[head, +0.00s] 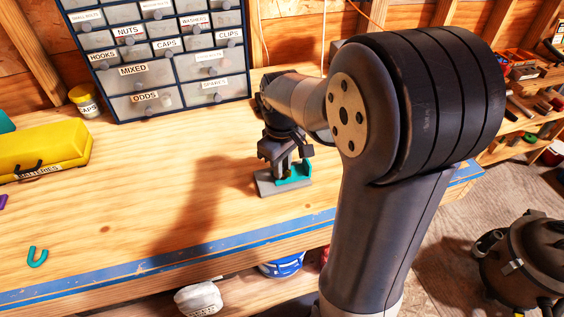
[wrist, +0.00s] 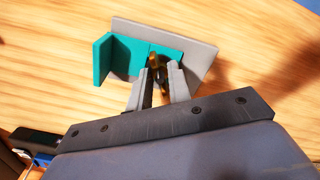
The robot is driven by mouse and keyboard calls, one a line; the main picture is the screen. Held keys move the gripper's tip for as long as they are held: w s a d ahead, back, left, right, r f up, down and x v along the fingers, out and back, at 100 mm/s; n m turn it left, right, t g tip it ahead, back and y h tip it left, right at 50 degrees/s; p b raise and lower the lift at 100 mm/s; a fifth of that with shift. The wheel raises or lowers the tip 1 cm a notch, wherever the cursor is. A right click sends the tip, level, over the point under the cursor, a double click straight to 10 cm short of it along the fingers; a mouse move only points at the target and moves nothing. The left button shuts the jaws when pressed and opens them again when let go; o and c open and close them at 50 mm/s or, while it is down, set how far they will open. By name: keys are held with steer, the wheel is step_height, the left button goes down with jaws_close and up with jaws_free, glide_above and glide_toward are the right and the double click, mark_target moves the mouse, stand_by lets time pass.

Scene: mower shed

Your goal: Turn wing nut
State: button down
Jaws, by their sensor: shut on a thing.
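The wing nut (wrist: 154,62) is a small brass-coloured piece between my fingertips in the wrist view. My gripper (wrist: 159,76) is shut on it. It sits at a small fixture with a grey base (wrist: 201,60) and a teal block (wrist: 118,62). In the head view my gripper (head: 283,172) points down at the same fixture, whose grey base (head: 268,188) and teal part (head: 297,176) rest on the workbench. The wing nut is hidden there by the fingers. The lower part of the nut and what it sits on are hidden in both views.
A labelled drawer cabinet (head: 160,60) stands at the back of the wooden bench (head: 130,215). A yellow box (head: 40,150), a yellow jar (head: 86,102) and a teal hook (head: 37,257) are at the left. The bench between them and the fixture is clear.

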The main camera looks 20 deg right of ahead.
steer(key=m, duration=0.4)
steer(key=shift+r+m+p, duration=0.1)
steer(key=shift+m+p, duration=0.2)
steer(key=shift+m, duration=0.1)
steer(key=m, duration=0.5)
stand_by(0.9)
steer(key=c, duration=1.3)
jaws_free()
step_height(320, 180, up, 11)
